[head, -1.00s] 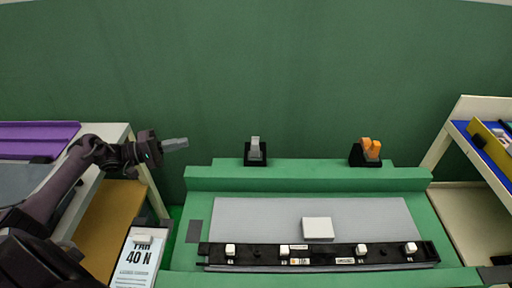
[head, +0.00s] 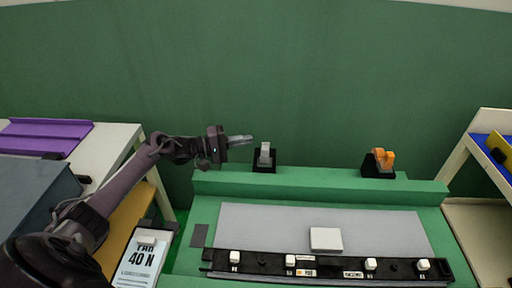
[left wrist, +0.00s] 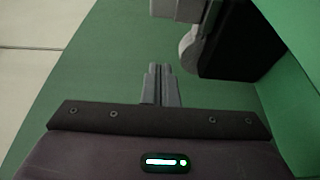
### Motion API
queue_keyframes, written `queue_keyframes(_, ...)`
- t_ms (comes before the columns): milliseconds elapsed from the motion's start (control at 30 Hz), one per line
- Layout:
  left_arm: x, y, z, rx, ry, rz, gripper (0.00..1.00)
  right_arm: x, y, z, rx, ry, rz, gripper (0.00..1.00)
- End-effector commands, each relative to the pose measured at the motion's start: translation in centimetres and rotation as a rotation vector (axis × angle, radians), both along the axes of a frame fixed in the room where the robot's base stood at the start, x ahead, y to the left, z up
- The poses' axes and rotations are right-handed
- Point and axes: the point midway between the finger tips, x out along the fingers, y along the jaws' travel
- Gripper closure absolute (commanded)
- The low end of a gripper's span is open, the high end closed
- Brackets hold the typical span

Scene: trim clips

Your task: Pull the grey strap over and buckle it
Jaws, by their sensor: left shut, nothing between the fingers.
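A small grey piece on a black base (head: 264,161) stands at the left of the green ledge; I take it for the grey strap. In the left wrist view the grey piece (left wrist: 190,45) shows at the top, beside a large dark block. An orange piece (head: 384,158) on a similar black base stands at the right of the ledge. My left gripper (head: 249,139) is shut and empty, just left of and slightly above the grey piece, apart from it. Its closed fingers (left wrist: 160,72) show in the left wrist view. My right gripper is not in view.
A green bench holds a grey mat (head: 260,223), a white block (head: 326,239) and a black strip (head: 300,265) with several white clips. A label card (head: 140,264) lies at the left. A purple tray (head: 45,134) sits on a left table; a shelf (head: 462,150) stands at the right.

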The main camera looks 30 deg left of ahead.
Motion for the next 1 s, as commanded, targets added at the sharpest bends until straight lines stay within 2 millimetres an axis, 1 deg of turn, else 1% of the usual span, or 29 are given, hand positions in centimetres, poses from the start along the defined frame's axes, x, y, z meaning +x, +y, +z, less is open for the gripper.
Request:
queue_keyframes(33, 0.7, -0.7, 0.1, -0.001, -0.003, -0.001, 1.0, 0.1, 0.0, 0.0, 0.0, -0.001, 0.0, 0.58)
queue_keyframes(267, 3.2, -3.2, 0.0, -0.001, -0.002, -0.002, 1.0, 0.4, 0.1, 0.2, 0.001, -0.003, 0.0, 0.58)
queue_keyframes(300, 3.0, -3.4, 0.0, 0.001, 0.002, -0.001, 1.0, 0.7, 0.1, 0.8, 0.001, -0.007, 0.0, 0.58)
queue_keyframes(333, 2.6, -3.5, 0.0, 0.001, 0.004, -0.001, 1.0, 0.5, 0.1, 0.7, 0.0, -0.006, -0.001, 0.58)
queue_keyframes(433, 1.7, -3.8, 0.0, 0.001, 0.004, -0.001, 1.0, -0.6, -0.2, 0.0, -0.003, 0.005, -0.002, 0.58)
queue_keyframes(700, -0.2, -4.7, 0.0, 0.001, 0.002, -0.001, 1.0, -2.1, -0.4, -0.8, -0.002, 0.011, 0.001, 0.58)
queue_keyframes(1000, -0.5, -4.8, 0.0, 0.001, 0.001, 0.001, 1.0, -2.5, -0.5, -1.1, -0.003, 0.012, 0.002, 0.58)
